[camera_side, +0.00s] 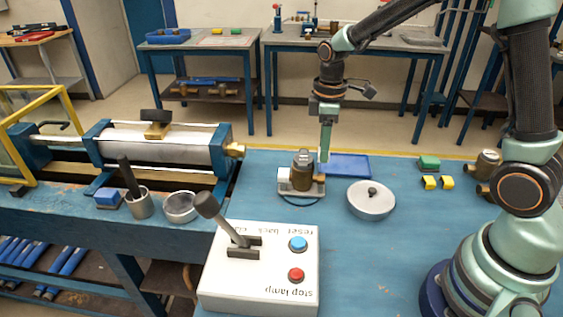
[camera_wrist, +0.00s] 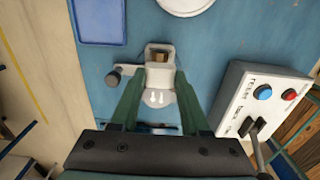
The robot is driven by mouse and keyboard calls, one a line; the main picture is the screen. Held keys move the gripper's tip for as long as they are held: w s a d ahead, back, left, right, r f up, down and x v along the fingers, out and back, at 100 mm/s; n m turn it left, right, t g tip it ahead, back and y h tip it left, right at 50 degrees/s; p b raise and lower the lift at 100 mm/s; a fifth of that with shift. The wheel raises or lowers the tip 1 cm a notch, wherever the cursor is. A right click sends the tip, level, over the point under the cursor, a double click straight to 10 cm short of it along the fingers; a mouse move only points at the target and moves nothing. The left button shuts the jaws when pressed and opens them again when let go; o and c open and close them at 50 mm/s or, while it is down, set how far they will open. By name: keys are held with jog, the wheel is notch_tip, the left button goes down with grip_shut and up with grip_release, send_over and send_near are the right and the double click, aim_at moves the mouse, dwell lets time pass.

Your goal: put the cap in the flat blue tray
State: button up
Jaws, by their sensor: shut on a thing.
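The flat blue tray (camera_side: 345,166) lies on the blue bench behind the meter, and its corner shows at the upper left of the wrist view (camera_wrist: 100,22). My gripper (camera_side: 323,174) points down beside the meter, in front of the tray. A small brown piece, which I take for the cap (camera_side: 319,178), shows at its fingertips. In the wrist view my gripper (camera_wrist: 158,75) has a finger on each side of a pale part with a brown middle (camera_wrist: 160,58). The exact contact is partly hidden. The meter (camera_side: 302,172) has a dark brown cylinder on a pale base.
A round pale lid with a dark knob (camera_side: 371,200) sits right of the meter. A white control box (camera_side: 262,270) with lever and buttons stands in front. Green and yellow blocks (camera_side: 429,163) lie at the right. Bare bench lies between lid and blocks.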

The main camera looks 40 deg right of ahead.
jog(key=shift+r, duration=0.5)
